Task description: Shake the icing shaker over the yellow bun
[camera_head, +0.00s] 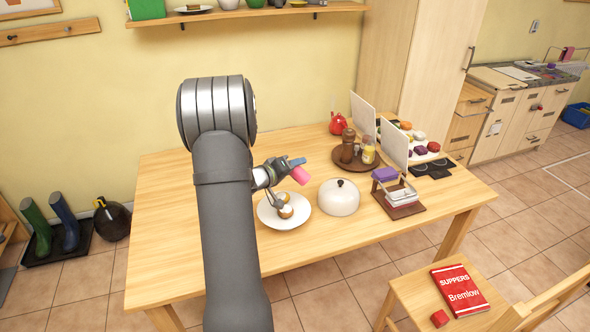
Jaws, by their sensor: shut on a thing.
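A white dome lid with a dark knob (338,198) stands just right of the plate. The table's left is clear.

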